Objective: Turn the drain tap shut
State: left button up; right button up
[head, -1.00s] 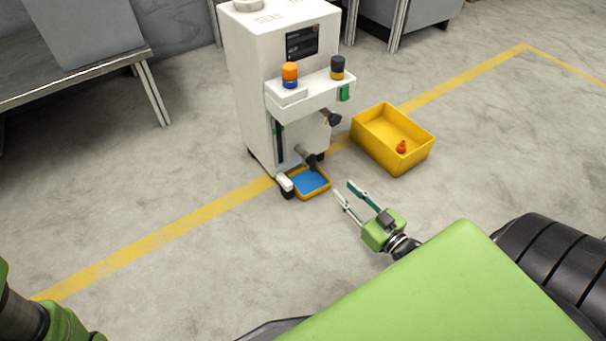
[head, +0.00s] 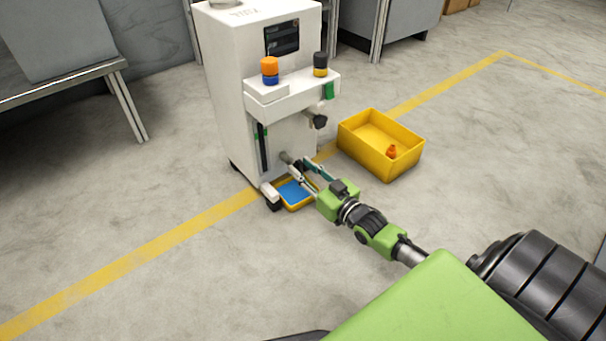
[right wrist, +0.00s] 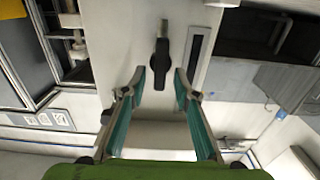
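The white machine (head: 222,85) stands on the floor with a dark drain tap (head: 287,158) low on its front. A small yellow tray with a blue inside (head: 293,190) lies on the floor below the tap. My right gripper (head: 300,166) reaches to the tap with its two fingers spread. In the right wrist view the tap's black handle (right wrist: 161,62) lies straight ahead, lined up with the gap between the open fingertips (right wrist: 160,82). I see a gap on both sides of it. In the head view the fingers partly hide the tap. My left gripper is out of view.
A shelf with an orange-capped (head: 269,70) and a black-capped item (head: 320,64) juts out above the tap. A grey table (head: 75,84) stands at left. The floor at left front is clear.

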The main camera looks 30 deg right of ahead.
jog(key=shift+w, duration=0.2)
jog(key=shift+c, duration=0.4)
grip_shut()
